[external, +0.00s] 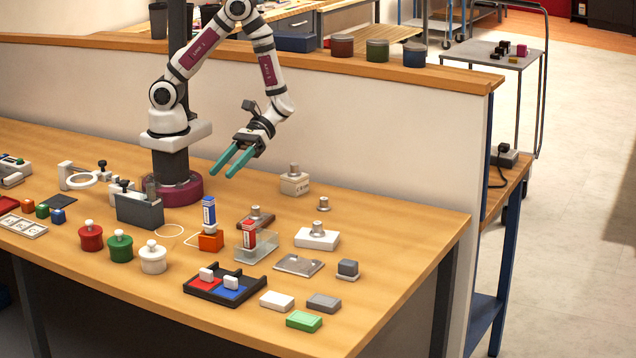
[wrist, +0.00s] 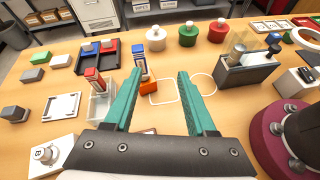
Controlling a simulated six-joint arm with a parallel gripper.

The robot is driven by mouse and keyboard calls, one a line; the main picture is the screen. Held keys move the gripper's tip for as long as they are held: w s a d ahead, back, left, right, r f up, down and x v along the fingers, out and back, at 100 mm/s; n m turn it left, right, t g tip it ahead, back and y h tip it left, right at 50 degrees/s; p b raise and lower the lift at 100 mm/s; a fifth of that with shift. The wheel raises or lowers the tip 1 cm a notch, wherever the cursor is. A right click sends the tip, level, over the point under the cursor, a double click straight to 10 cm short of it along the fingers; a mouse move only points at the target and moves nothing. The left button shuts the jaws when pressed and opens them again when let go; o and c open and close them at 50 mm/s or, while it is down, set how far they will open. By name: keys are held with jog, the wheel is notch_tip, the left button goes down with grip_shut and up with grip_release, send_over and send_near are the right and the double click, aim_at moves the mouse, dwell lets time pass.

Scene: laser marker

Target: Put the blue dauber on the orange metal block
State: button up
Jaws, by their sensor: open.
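The blue dauber (external: 208,212) is a small upright blue bottle with a white label. It appears to stand on top of the orange metal block (external: 211,242) in both views. In the wrist view the dauber (wrist: 140,64) rises just beyond the left fingertip, with part of the orange block (wrist: 149,87) showing below it. My gripper (external: 226,170) is open and empty, with two teal fingers. It is raised above the table, behind the dauber and clear of it. In the wrist view my gripper (wrist: 160,73) has nothing between its fingers.
A red dauber (external: 249,233) stands in a clear tray (external: 267,246) right of the block. A grey holder (external: 140,212) stands to the left. A black tray (external: 212,293) with red and blue pads lies in front. White square and round outlines mark clear tabletop beside the block.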

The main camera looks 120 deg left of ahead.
jog(key=s+a+r+m+g+y, duration=0.25)
jog(key=s+r+m+y, duration=0.3)
jog(key=s+m, duration=0.35)
jog(key=s+a+r+m+t+y, duration=0.3)
jog(key=a+m+t+y, duration=0.1)
jog(key=a+m+y, duration=0.5)
jog(key=shift+a+r+m, duration=0.3)
jog(key=shift+a+m, duration=0.2)
jog(key=shift+m, duration=0.7)
